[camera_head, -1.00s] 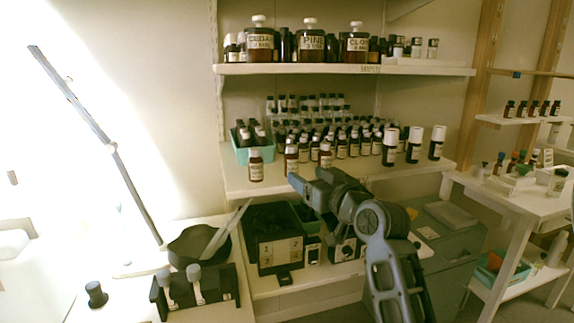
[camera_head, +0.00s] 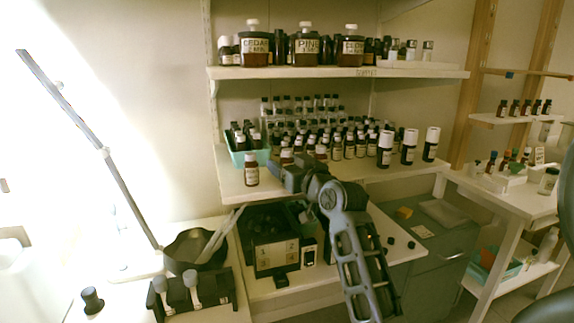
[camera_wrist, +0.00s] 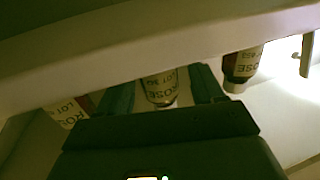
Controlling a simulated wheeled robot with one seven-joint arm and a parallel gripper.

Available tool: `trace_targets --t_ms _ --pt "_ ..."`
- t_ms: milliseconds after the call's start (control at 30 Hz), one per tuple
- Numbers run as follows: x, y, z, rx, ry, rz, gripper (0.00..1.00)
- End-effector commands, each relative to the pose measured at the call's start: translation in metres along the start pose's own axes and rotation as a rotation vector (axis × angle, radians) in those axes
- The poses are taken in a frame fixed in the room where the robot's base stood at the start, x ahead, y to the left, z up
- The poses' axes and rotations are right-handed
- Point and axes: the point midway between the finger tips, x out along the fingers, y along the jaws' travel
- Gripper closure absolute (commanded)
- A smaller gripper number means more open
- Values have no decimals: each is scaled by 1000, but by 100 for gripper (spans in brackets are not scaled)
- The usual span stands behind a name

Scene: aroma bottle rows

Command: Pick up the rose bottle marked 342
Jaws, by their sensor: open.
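Three rose bottles, brown with white caps and pale labels, stand along the front of the middle shelf: left (camera_head: 251,172), middle (camera_head: 286,157) and right (camera_head: 320,153). My gripper (camera_head: 277,171) is at the shelf's front edge, just before the middle one and hiding its lower part. In the wrist view, which looks upside down, my open gripper (camera_wrist: 162,88) has a finger on each side of the middle bottle (camera_wrist: 158,86). Another ROSE bottle (camera_wrist: 241,66) is at right, and one (camera_wrist: 68,112) is partly hidden at left. I cannot read the number 342 on any label.
Many small bottles (camera_head: 348,146) stand close behind on the middle shelf (camera_head: 232,187), with a teal bin (camera_head: 240,158) at left and larger white-capped bottles (camera_head: 409,147) at right. The upper shelf (camera_head: 300,72) hangs above. A numbered black box (camera_head: 277,255) sits below.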

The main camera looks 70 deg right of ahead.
Motion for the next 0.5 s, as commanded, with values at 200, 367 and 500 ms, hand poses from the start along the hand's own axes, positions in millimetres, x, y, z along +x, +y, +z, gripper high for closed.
trace_targets --t_ms 200,367,500 --pt "0 0 1 0 0 0 34" --pt "0 0 1 1 0 0 49" --pt "0 0 1 1 0 0 63"
